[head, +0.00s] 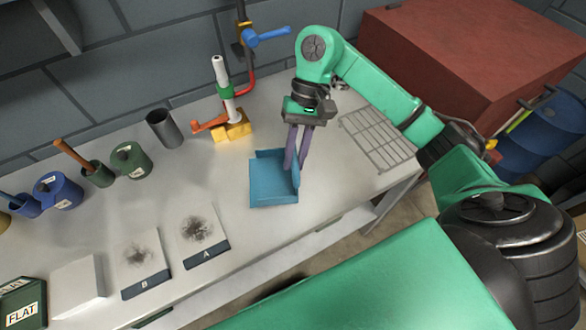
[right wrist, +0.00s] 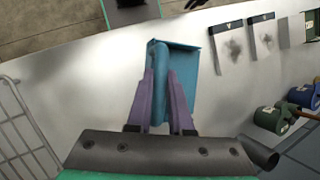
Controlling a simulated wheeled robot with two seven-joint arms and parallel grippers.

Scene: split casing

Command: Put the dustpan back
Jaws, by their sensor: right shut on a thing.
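The blue dustpan (head: 270,180) is on or just above the white table; I cannot tell whether it touches. My right gripper (head: 292,168) points down at the dustpan's right side, with its purple fingers at the dustpan. In the right wrist view, the dustpan (right wrist: 182,70) lies beyond the fingers, and my right gripper (right wrist: 160,85) is shut on its blue handle, which runs between the fingers. My left gripper is not in view.
A wire rack (head: 376,138) lies at the table's right end. A stand with a white post (head: 224,88) and a grey cup (head: 163,129) are behind. Sooty panels A (head: 199,230) and B (head: 138,258) lie at front left. The table between the dustpan and rack is clear.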

